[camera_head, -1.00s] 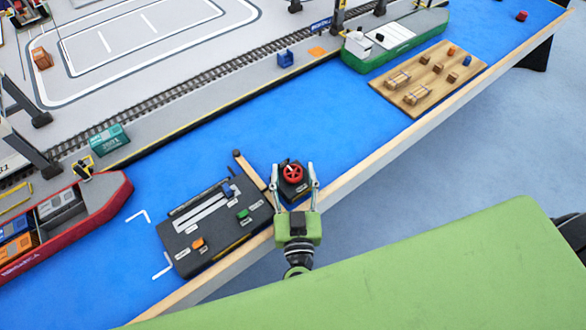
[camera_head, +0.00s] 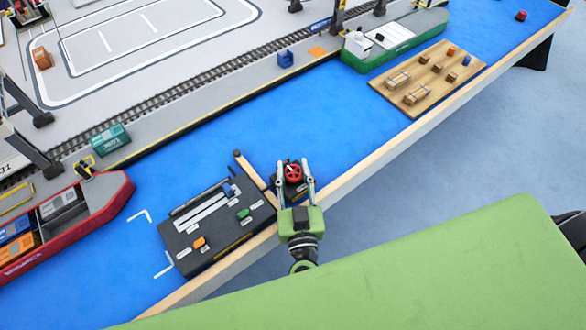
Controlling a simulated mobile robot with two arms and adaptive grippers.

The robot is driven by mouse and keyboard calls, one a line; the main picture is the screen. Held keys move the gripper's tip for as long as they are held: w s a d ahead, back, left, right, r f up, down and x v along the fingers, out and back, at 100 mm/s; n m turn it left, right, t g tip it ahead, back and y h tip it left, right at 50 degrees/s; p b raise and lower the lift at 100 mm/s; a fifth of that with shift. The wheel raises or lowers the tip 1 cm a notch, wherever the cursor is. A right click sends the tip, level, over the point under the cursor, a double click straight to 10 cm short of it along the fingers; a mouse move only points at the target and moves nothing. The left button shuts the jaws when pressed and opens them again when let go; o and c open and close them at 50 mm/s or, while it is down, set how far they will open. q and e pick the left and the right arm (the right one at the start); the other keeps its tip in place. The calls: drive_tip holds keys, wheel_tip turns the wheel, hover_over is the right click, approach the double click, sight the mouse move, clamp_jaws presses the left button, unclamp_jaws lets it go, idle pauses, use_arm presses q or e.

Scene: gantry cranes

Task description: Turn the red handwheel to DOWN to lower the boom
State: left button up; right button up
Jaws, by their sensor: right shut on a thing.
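The red handwheel (camera_head: 293,173) sits on a small dark box near the table's front edge, just right of the black control panel (camera_head: 190,249). My right gripper (camera_head: 293,166) reaches over it from the front, with one finger on each side of the wheel, and is shut on it. A small white mark shows on the wheel, but its labels are too small to read. My left gripper is not in view.
The control panel carries blue, green and orange levers. A wooden board (camera_head: 408,83) with small blocks lies at the right, by a green ship (camera_head: 400,42). A red ship (camera_head: 70,225) is at the left.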

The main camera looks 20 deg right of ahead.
drive_tip(key=n+y+p, duration=0.2)
drive_tip(key=y, duration=0.1)
drive_tip(key=shift+r, duration=0.2)
drive_tip(key=n+y, duration=0.1)
drive_tip(key=y, duration=0.2)
drive_tip(key=shift+f+n, duration=0.15)
drive_tip(key=shift+n, duration=0.25)
drive_tip(key=shift+f+n+y, duration=0.1)
drive_tip(key=shift+n+y, duration=0.4)
drive_tip(key=shift+y, duration=0.2)
drive_tip(key=shift+f+n+y+b, duration=0.1)
drive_tip(key=shift+n+y+b, duration=0.25)
drive_tip(key=shift+n+y, duration=0.2)
drive_tip(key=n+g+y+b, duration=0.1)
drive_tip(key=y+b, duration=0.1)
drive_tip(key=n+g+y+b, duration=0.1)
drive_tip(key=n+y+b, duration=0.1)
drive_tip(key=y, duration=0.1)
drive_tip(key=shift+f+g+b, duration=0.1)
drive_tip(key=shift+g+b, duration=0.3)
drive_tip(key=shift+a+r+n+g+y+b, duration=0.1)
drive_tip(key=shift+r+n+g+y+b, duration=0.1)
drive_tip(key=shift+n+g+y+b, duration=0.55)
drive_tip(key=o, duration=1.1)
